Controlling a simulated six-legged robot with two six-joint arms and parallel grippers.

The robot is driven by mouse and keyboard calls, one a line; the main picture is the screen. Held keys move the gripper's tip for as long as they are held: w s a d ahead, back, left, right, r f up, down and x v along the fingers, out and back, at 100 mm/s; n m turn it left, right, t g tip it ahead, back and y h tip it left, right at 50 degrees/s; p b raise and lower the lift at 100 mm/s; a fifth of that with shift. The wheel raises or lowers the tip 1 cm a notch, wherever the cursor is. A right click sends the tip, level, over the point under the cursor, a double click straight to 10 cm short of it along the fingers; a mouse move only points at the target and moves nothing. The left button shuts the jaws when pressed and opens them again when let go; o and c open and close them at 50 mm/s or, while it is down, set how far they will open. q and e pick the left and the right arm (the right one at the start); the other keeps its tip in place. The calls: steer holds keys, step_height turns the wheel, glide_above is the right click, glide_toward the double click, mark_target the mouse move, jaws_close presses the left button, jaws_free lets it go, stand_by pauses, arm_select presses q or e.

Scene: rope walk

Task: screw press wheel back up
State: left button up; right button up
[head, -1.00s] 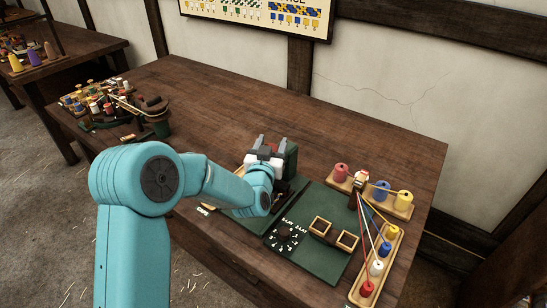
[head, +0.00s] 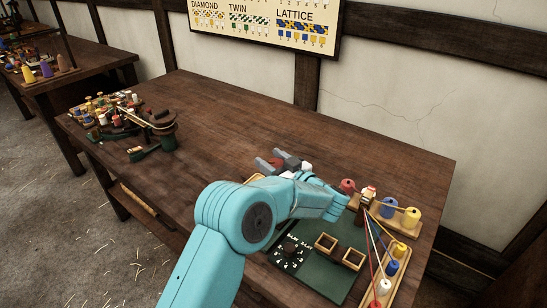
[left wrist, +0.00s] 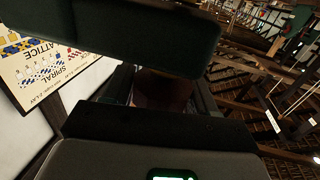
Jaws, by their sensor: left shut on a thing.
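My left gripper (head: 270,161) is in the middle of the table in the head view, its grey fingers pointing left. It is shut on a small dark reddish thing between the fingers, which looks like the press wheel; it shows as a dark brown-red shape in the left wrist view (left wrist: 162,92). A dark green part (left wrist: 120,38), seemingly of the press, crosses the top of that view close to the gripper. My arm hides most of the press in the head view, so the wheel's height cannot be told. My right gripper is not in view.
At right, cords run from a post (head: 367,198) to several coloured spools. A crowded spool rack (head: 105,108) stands at the left. The table's back (head: 235,110) is clear.

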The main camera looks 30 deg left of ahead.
arm_select(q)
steer(key=n+g, duration=0.1)
steer(key=g, duration=0.1)
steer(key=n+g+p, duration=0.1)
steer(key=n+g, duration=0.1)
steer(key=n+g+y, duration=0.1)
steer(key=g, duration=0.2)
steer(key=shift+s+r+n+p, duration=0.15)
steer(key=shift+s+n+p, duration=0.15)
steer(key=shift+s, duration=0.05)
steer(key=shift+a+n+g, duration=0.1)
steer(key=shift+n+g, duration=0.2)
steer(key=shift+g, duration=0.2)
steer(key=o, duration=1)
steer(key=shift+s, duration=0.1)
